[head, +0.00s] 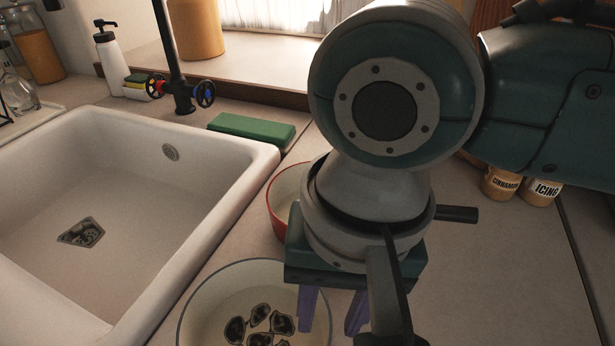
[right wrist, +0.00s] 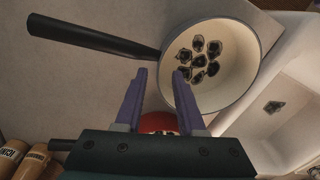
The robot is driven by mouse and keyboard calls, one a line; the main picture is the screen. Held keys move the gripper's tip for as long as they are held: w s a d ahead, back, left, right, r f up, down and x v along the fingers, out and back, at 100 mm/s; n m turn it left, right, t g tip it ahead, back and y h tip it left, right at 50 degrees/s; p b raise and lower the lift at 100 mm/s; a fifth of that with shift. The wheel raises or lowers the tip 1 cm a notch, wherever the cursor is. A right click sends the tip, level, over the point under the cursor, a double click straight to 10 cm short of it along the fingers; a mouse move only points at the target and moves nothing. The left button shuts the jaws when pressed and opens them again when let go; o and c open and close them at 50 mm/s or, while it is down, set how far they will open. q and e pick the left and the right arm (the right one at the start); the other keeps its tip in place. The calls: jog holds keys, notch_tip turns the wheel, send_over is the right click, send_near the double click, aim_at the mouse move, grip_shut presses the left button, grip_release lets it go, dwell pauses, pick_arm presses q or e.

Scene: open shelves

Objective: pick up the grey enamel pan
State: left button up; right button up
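The grey enamel pan (head: 190,300) stands on the counter at the bottom of the head view, partly cut off. It has a cream inside, a dark rim and several dark pieces in it. In the right wrist view the pan (right wrist: 244,72) shows nearly whole, with its long black handle (right wrist: 95,38) pointing left. My right gripper (head: 329,322) is open and empty. In the right wrist view its fingers (right wrist: 160,74) point at the rim near the handle, one fingertip outside the wall and one over the inside. I cannot tell their height. My left gripper is not in view.
A red pan (head: 278,222) stands just behind, partly hidden by my right gripper, its black handle (head: 458,214) pointing right. The white sink (head: 225,195) is at left. Jars labelled icing (head: 543,190) and cinnamon (head: 501,184) stand at right.

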aim_at(328, 327)
notch_tip(328, 327, down, 3)
jog(key=shift+f, duration=0.2)
jog(key=shift+c, duration=0.4)
grip_shut()
jog(key=shift+a+r, duration=0.1)
dwell(0.8)
